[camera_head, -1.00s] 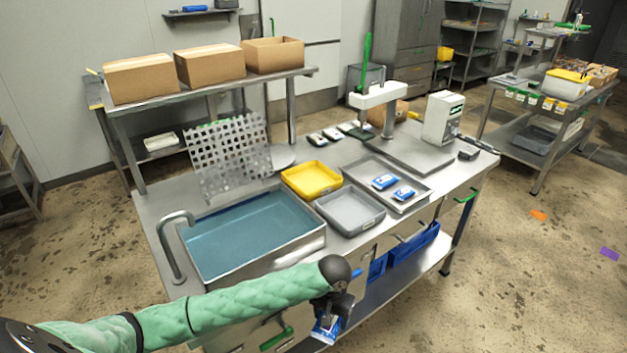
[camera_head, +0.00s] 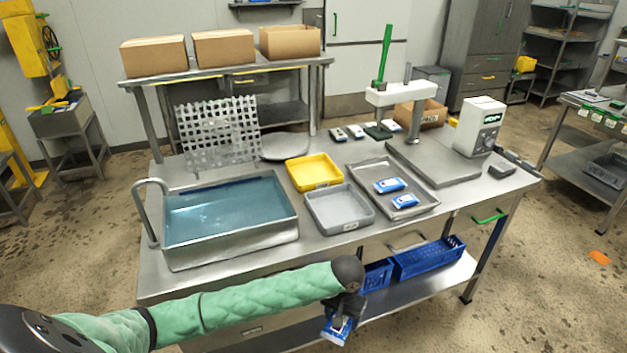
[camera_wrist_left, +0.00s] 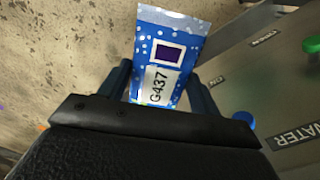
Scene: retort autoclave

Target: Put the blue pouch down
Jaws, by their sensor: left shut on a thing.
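The blue pouch (camera_head: 338,328) hangs in my left gripper (camera_head: 345,312), in front of the table's front edge and below the level of its top. Two other blue-and-white pouches (camera_head: 390,185) lie in the metal tray (camera_head: 432,205) on the table. My right gripper is not in view.
On the steel table stand a water basin (camera_head: 230,245), a yellow tray (camera_head: 314,172), a grey tray (camera_head: 340,210), a perforated plate (camera_head: 218,130) and a white press-like device (camera_head: 402,95). Blue crates (camera_head: 430,258) sit on the lower shelf.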

